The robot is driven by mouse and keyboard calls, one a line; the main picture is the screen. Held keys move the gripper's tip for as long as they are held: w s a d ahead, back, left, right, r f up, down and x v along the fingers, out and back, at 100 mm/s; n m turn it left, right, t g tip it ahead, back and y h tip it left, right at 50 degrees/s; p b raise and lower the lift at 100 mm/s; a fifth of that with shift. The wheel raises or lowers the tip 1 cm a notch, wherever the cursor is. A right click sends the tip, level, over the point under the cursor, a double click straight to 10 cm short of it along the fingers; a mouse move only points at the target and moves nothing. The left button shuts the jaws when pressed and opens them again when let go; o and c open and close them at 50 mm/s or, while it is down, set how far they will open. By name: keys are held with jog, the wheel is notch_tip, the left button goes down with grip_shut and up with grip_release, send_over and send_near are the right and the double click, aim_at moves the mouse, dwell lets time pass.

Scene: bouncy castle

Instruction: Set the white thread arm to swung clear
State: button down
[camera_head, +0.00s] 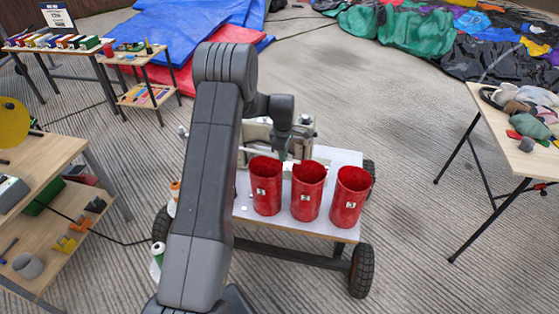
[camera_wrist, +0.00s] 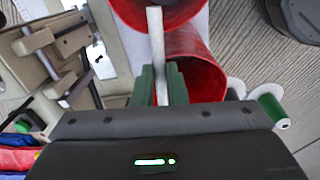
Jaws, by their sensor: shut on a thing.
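The white thread arm (camera_wrist: 157,45) shows in the wrist view as a pale bar running up between the red buckets from my fingers. My gripper (camera_wrist: 162,85) has its green fingers shut on it, one on each side. In the head view my gripper (camera_head: 287,156) is low over the cart, just behind the red buckets, and the arm is mostly hidden there. A beige machine (camera_head: 257,133) stands on the cart behind my gripper; its metal-and-beige frame (camera_wrist: 38,42) is at left in the wrist view.
Three red buckets, left (camera_head: 266,200), middle (camera_head: 307,205) and right (camera_head: 349,208), stand close along the front of the white-topped cart (camera_head: 243,208). A green-and-white spool (camera_wrist: 272,108) shows in the wrist view. Side tables stand left and right (camera_head: 490,105); open paving lies between.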

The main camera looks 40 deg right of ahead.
jog(key=shift+w+d, duration=0.25)
jog(key=shift+d, duration=0.05)
jog(key=c, duration=1.5)
grip_release()
jog(key=shift+w+a, duration=0.1)
jog(key=shift+o, duration=0.2)
notch_tip(320, 180, up, 14)
jog(key=shift+s+a, duration=0.3)
jog(key=shift+a, duration=0.05)
jog(key=shift+f, duration=0.1)
